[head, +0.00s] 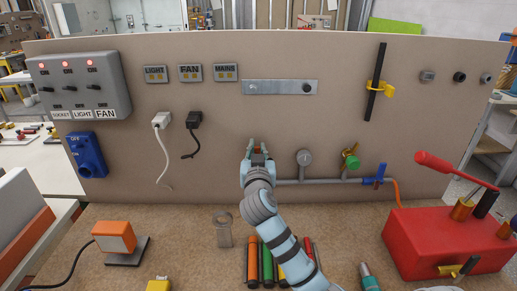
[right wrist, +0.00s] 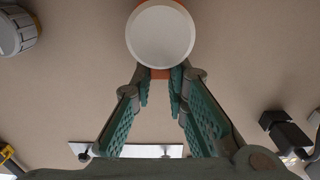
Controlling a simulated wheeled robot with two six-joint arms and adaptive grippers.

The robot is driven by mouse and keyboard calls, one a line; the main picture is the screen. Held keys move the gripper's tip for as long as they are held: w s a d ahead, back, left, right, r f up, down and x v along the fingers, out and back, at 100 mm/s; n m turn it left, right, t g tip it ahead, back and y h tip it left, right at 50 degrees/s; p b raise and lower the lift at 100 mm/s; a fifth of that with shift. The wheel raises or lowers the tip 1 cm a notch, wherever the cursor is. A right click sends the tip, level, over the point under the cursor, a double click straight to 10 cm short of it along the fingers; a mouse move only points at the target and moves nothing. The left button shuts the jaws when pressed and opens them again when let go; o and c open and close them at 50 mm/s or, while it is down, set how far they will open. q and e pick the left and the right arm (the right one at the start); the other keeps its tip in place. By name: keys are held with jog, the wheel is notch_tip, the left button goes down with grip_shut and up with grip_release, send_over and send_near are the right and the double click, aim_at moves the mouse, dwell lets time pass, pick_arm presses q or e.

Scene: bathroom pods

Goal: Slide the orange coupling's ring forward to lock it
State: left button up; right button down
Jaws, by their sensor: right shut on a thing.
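My right gripper (head: 257,150) reaches up to the panel at the left end of the grey pipe (head: 328,181). In the right wrist view its green-padded fingers (right wrist: 160,90) close in on an orange part, the coupling (right wrist: 160,74). Only a little of the coupling shows between and behind the fingertips. A round white disc (right wrist: 160,36) in front covers much of it. The gripper is shut on the coupling. I cannot tell how far forward the ring sits. My left gripper is not in view.
A pressure gauge (head: 304,158), a green-handled valve (head: 350,160) and a blue valve (head: 374,175) sit right of my gripper. A red pump box (head: 440,243) stands at right on the bench. Coloured rods (head: 267,265) and an orange lamp (head: 115,237) lie in front.

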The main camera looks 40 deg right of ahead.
jog(key=c, duration=1.6)
grip_release()
jog(key=shift+a, duration=0.1)
jog(key=shift+o, duration=0.2)
jog(key=shift+s, duration=0.1)
jog(key=v, duration=1.2)
jog(key=shift+r, duration=0.1)
